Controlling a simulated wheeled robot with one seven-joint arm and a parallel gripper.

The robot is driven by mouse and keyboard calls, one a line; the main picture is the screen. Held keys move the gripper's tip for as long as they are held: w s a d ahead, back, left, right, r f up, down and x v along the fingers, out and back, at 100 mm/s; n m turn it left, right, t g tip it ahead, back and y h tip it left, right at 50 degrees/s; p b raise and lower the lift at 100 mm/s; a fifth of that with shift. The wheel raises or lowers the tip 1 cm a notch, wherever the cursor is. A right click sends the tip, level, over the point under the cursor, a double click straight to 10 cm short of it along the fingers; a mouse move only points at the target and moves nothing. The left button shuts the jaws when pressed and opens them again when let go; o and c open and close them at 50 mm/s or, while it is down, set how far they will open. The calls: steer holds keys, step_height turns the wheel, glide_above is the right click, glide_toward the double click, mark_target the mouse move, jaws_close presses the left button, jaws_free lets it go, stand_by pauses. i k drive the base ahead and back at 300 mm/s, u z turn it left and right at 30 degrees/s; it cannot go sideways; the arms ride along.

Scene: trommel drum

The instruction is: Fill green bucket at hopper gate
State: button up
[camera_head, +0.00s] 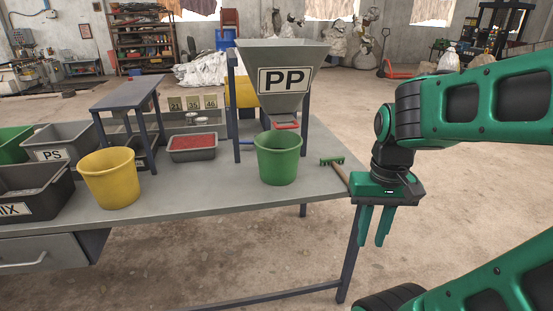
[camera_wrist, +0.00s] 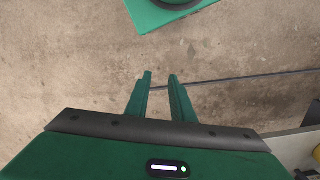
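The green bucket (camera_head: 278,160) stands upright on the grey workbench, just in front of and below the hopper (camera_head: 281,75) marked PP. The hopper narrows to an outlet with a red gate piece (camera_head: 286,125) just above and behind the bucket's rim. What is inside the bucket cannot be made out. My gripper (camera_head: 373,242) hangs pointing down beyond the bench's right end, to the right of the bucket and apart from it. In the wrist view my gripper (camera_wrist: 160,78) shows its two fingers apart with nothing between them, over bare floor.
A small green-headed rake (camera_head: 333,161) lies at the bench's right end. A yellow bucket (camera_head: 109,178), a tray of red pellets (camera_head: 192,147), a small stand (camera_head: 128,95) and bins marked PS (camera_head: 52,155) and MIX (camera_head: 36,191) are to the left. Bench front-centre is clear.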

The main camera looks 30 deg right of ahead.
mark_target(275, 119)
steer(key=z, duration=0.95)
steer(key=k, duration=0.55)
steer(key=u, duration=1)
